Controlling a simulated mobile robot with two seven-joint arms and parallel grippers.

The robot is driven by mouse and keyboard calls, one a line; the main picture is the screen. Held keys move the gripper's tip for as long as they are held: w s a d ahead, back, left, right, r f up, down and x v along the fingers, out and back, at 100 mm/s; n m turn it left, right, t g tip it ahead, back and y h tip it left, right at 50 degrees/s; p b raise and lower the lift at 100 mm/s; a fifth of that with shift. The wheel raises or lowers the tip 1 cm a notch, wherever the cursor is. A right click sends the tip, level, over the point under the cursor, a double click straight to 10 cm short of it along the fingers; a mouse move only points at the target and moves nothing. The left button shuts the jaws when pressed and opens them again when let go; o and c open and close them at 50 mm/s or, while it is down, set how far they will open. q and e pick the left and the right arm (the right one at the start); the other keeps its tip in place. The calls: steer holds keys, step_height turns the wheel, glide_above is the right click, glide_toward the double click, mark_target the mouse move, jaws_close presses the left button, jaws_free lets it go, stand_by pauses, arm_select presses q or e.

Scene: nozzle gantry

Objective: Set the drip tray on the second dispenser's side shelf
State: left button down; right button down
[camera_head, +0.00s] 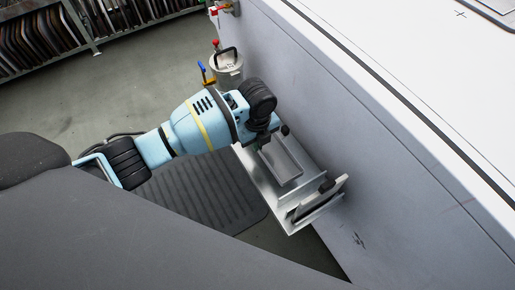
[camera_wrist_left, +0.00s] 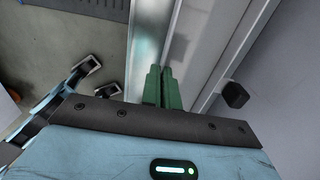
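The drip tray (camera_head: 287,164) is a shallow grey rectangular tray over the metal side shelf (camera_head: 262,178) on the pale wall's side. My left gripper (camera_head: 265,147) is at the tray's far end, its fingertips mostly hidden by the wrist in the head view. In the left wrist view the green fingers (camera_wrist_left: 162,88) are close together at the tray's long edge (camera_wrist_left: 183,45) and look shut on it. The bright shelf surface (camera_wrist_left: 151,35) shows beside them. I cannot tell whether the tray touches the shelf. My right gripper is in neither view.
A metal bracket with a plate (camera_head: 320,198) stands at the shelf's near end. A lidded metal pot (camera_head: 228,68) is beside the wall farther back. A black mat (camera_head: 208,188) lies on the floor below. A rack (camera_head: 45,38) stands at the back left.

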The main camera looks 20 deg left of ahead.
arm_select(q)
steer(key=shift+f, duration=0.4)
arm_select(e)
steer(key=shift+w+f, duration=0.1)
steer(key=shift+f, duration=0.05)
arm_select(q)
step_height(320, 180, down, 4)
steer(key=shift+r+b, duration=0.2)
steer(key=shift+b, duration=0.4)
steer(key=shift+f, duration=0.25)
steer(key=c, duration=1.7)
jaws_free()
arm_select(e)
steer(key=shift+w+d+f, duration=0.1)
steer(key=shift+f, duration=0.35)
arm_select(q)
steer(key=shift+r, duration=0.1)
